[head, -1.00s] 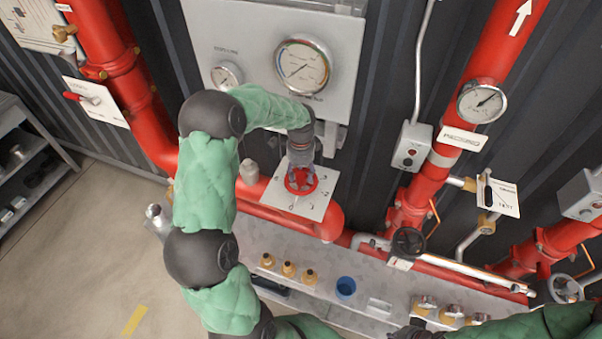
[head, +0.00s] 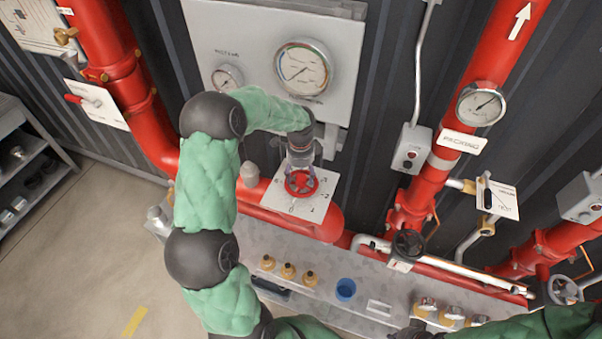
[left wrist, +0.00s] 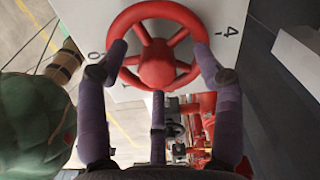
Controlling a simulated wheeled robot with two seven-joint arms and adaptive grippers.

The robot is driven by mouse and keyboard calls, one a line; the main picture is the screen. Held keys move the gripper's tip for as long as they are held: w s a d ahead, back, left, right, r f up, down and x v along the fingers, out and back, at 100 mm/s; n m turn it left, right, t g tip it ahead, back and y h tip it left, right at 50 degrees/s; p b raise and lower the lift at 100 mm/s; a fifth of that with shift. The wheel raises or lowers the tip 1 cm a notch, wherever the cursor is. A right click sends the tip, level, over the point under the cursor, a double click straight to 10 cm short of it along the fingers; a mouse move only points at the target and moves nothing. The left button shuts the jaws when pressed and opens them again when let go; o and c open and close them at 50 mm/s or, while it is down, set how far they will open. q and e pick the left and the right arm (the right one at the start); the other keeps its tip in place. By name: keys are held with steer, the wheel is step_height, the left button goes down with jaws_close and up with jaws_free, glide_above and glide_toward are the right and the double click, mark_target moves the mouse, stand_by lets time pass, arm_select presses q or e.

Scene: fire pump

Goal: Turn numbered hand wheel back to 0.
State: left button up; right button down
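The red numbered hand wheel (head: 301,184) sits in front of a white plate (head: 273,195) with digits around it. In the left wrist view the wheel (left wrist: 157,62) fills the upper middle, with a 0 at its left and a 4 at its upper right. My left gripper (head: 301,163) is at the wheel. In the left wrist view its fingers (left wrist: 161,62) are spread, two overlapping the rim at left and right, one at its lower edge. Whether they press on it cannot be told. Part of my right gripper (head: 413,330) shows at the bottom edge.
A gauge panel (head: 345,60) is above the wheel. Red pipes (head: 440,160) run either side.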

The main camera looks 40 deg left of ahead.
mark_target(300, 176)
arm_select(q)
steer(key=shift+d, duration=0.1)
steer(key=shift+r+p, duration=2.35)
steer(key=shift+r, duration=1.2)
steer(key=shift+s+f, duration=0.1)
